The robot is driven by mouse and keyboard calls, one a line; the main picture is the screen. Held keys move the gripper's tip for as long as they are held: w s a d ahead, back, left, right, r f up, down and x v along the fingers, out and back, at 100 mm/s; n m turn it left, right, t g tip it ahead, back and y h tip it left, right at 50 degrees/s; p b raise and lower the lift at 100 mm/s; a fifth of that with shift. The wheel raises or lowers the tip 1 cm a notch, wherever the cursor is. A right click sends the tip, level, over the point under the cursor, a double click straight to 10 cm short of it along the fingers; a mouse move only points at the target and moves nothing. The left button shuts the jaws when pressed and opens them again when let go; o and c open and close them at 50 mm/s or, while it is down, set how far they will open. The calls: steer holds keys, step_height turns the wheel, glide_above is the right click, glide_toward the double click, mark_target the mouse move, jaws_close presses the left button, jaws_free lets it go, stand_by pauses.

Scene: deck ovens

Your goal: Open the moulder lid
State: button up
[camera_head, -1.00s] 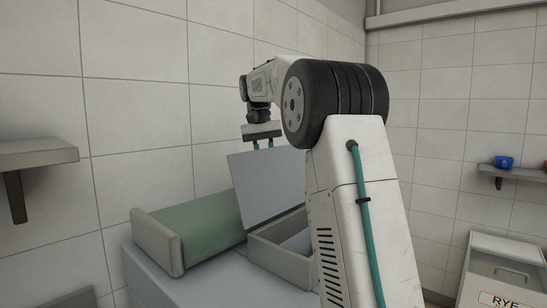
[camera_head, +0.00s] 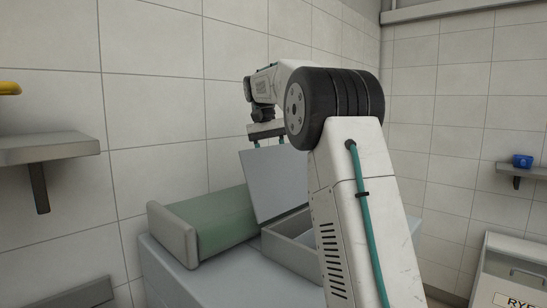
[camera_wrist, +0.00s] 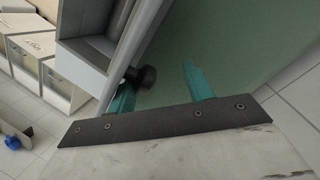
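The moulder has a grey body with a green belt (camera_head: 222,218) on its left and an open-topped grey box (camera_head: 287,250) on its right. Its lid (camera_head: 272,180), a flat grey panel, stands raised and tilted above the box. My gripper (camera_head: 268,143) is at the lid's top edge, partly behind my arm. In the wrist view, my gripper's two teal fingers (camera_wrist: 158,88) are spread apart. A black knob (camera_wrist: 141,79) on the lid's edge (camera_wrist: 126,42) shows near the left finger; I cannot tell whether they touch. The green belt (camera_wrist: 230,45) lies beyond.
A wall shelf (camera_head: 45,149) with a yellow item (camera_head: 9,88) is on the left. A right shelf (camera_head: 524,171) carries a blue item (camera_head: 522,161). A bin marked RYE (camera_head: 510,270) stands low at right. Tiled walls close off the back.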

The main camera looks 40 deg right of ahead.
steer(key=shift+d+f, duration=0.2)
steer(key=shift+d, duration=0.1)
steer(key=shift+s+r, duration=0.1)
steer(key=shift+r, duration=0.1)
